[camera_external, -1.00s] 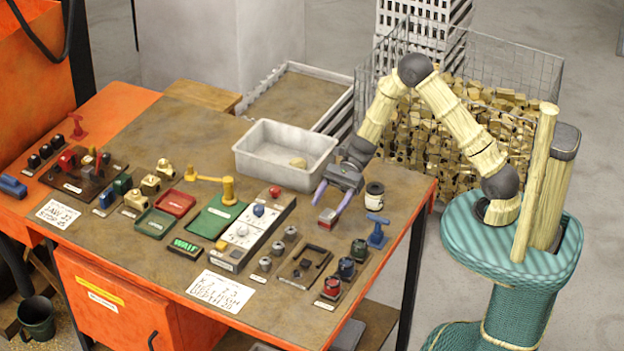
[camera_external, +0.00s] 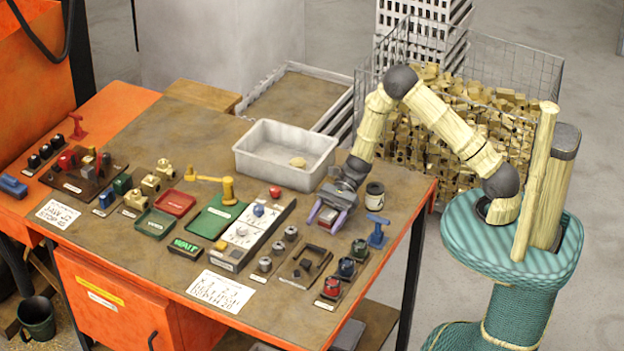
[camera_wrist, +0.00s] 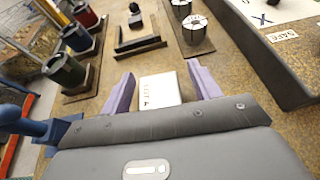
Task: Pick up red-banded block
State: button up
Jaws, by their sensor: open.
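A small block (camera_external: 327,216) with a pale top stands on the workbench (camera_external: 225,115), between the fingers of my gripper (camera_external: 324,227). In the wrist view the block's pale lettered face (camera_wrist: 158,90) lies between the two purple fingers (camera_wrist: 162,74). The fingers are open, one on each side, with a gap to the block on the right; the left gap is narrower. Its red band is hard to make out now, and its near part is hidden by my gripper.
A blue clamp-like tool (camera_external: 377,232) and a dark-rimmed can (camera_external: 374,196) stand to the right. Red (camera_external: 331,287), blue (camera_external: 346,267) and green (camera_external: 360,249) cup-like pieces stand in front. A grey tray (camera_external: 285,178) is behind. A white panel (camera_external: 252,235) lies to the left.

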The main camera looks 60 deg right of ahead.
aim_at(325, 217)
dwell(0.4)
grip_shut()
jog(key=shift+r, duration=0.15)
notch_tip(325, 217, up, 10)
jog(key=shift+f, duration=0.1)
dwell(0.5)
dwell(0.4)
